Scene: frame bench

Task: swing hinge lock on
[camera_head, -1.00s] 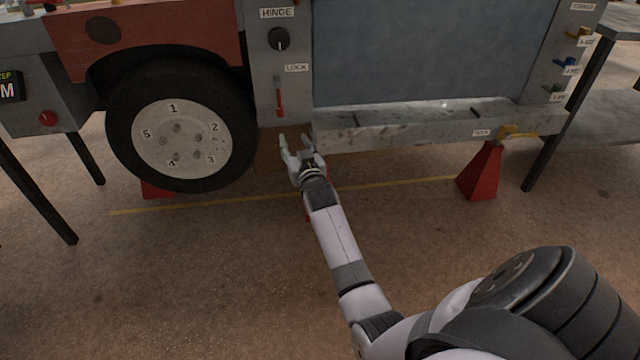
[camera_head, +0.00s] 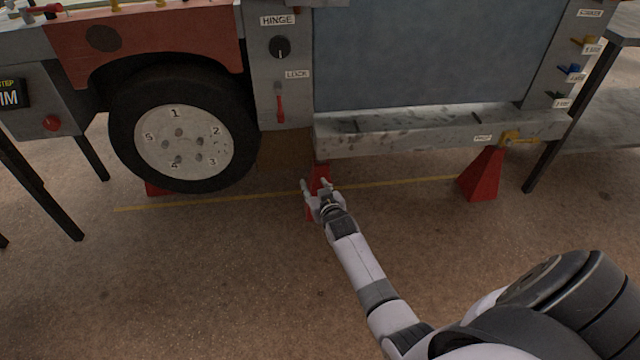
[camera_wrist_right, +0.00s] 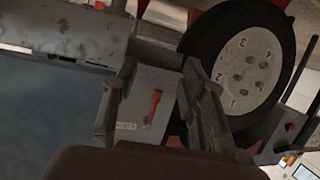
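The lock lever (camera_head: 280,107) has a red handle and sits on the grey panel (camera_head: 263,95) under the LOCK label (camera_head: 297,74). The handle hangs down, close to vertical. A black hinge knob (camera_head: 279,47) is above it, under the HINGE label. My right gripper (camera_head: 317,185) is open and empty, below and a little right of the lever in the head view, apart from it. In the right wrist view the red lever (camera_wrist_right: 153,106) shows between the two spread fingers of the right gripper (camera_wrist_right: 158,72). My left gripper is not in view.
A wheel with a numbered hub (camera_head: 182,141) stands left of the panel. A grey sill (camera_head: 400,132) runs to the right under a blue-grey panel (camera_head: 420,50). Red stands (camera_head: 483,176) are under the frame. The floor in front is clear.

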